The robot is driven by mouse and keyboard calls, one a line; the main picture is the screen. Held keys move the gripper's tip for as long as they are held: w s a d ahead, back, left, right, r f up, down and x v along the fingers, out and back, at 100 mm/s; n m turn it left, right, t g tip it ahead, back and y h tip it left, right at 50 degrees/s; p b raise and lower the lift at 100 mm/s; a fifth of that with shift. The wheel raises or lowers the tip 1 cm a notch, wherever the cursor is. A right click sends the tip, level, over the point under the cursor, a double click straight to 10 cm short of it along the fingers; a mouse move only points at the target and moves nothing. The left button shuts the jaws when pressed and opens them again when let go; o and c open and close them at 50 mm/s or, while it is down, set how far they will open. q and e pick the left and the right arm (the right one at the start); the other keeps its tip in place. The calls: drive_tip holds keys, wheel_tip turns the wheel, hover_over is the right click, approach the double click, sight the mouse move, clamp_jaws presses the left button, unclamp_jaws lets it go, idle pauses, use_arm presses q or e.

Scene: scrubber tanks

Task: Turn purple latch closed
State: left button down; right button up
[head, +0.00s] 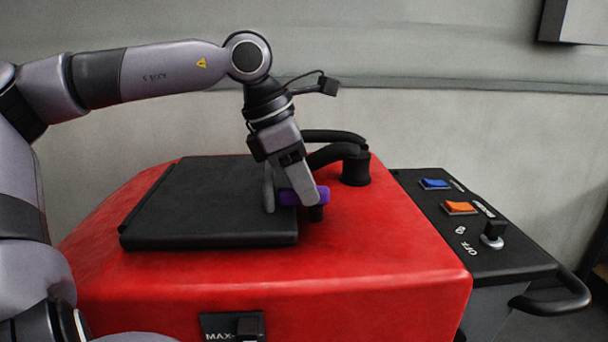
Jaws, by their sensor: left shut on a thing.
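The purple latch (289,197) sits at the right edge of the black lid (200,222) on top of the red scrubber tank (375,240). A short dark post shows under its right end. My left gripper (293,195) points down at the latch and is shut on it, one finger on its left part and the other across its right part. The fingers hide some of the latch. The latch's left end reaches the lid's edge; whether it overlaps the lid is hard to tell. My right gripper is not in view.
A black hose (340,153) enters the tank top behind the latch. A black control panel (480,240) with a blue switch (434,184), an orange switch (459,208) and a key knob (493,234) is at right. A black handle (560,300) sticks out beyond it.

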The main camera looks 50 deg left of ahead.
sight(285, 188)
use_arm(q)
drive_tip(key=shift+s+f+m, duration=0.1)
drive_tip(key=shift+f+m, duration=0.2)
drive_tip(key=c, duration=0.9)
unclamp_jaws()
drive_tip(key=shift+c, duration=0.2)
drive_tip(key=shift+a+r, duration=0.1)
drive_tip(key=shift+r, duration=0.5)
drive_tip(key=v, duration=0.6)
drive_tip(key=shift+a, duration=0.1)
